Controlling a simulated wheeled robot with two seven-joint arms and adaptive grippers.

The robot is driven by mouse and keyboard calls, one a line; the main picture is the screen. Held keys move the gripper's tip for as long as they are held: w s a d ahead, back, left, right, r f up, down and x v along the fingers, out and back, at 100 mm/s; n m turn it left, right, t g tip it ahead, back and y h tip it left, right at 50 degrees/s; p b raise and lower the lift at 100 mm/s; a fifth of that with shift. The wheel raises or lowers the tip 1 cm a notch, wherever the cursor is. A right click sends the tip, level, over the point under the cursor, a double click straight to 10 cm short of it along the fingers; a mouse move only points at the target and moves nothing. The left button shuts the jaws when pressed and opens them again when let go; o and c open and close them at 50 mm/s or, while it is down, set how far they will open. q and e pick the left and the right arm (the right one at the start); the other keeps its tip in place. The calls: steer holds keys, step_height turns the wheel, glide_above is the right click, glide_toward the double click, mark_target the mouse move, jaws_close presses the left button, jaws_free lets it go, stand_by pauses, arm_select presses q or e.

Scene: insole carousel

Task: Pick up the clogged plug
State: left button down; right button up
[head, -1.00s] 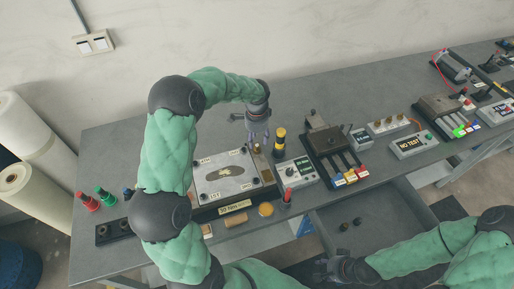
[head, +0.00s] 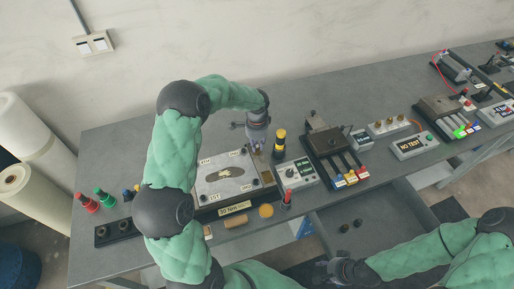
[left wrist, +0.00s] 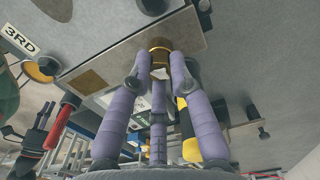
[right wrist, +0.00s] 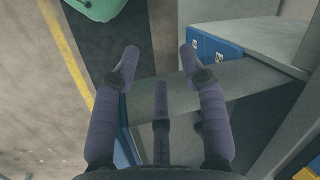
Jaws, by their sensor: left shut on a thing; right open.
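A brass plug (left wrist: 160,50) shows between the fingertips of my left gripper (left wrist: 160,68) in the left wrist view, with a small whitish piece at its near end. I take it as the clogged plug, though no clog can be made out clearly. The left gripper is shut on it. In the head view the left gripper (head: 258,148) points down at the back right corner of the plate fixture (head: 213,190), and its fingers hide most of the plug. My right gripper (head: 337,270) is open and empty; the right wrist view shows its spread fingers (right wrist: 160,65).
A black-and-yellow tool (head: 280,143) stands just right of the left gripper. A white meter box (head: 297,174) and a red-topped tool (head: 287,198) are close by. An open drawer (head: 380,215) holds two dark small parts.

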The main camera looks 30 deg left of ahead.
arm_select(q)
steer(key=shift+r, duration=0.15)
steer(key=shift+r, duration=0.6)
steer(key=s+d+r, duration=0.4)
steer(key=d+r, duration=0.7)
steer(key=d, duration=0.2)
steer(key=shift+s+r+p, duration=0.25)
steer(key=shift+s+p, duration=0.15)
steer(key=shift+p, duration=0.05)
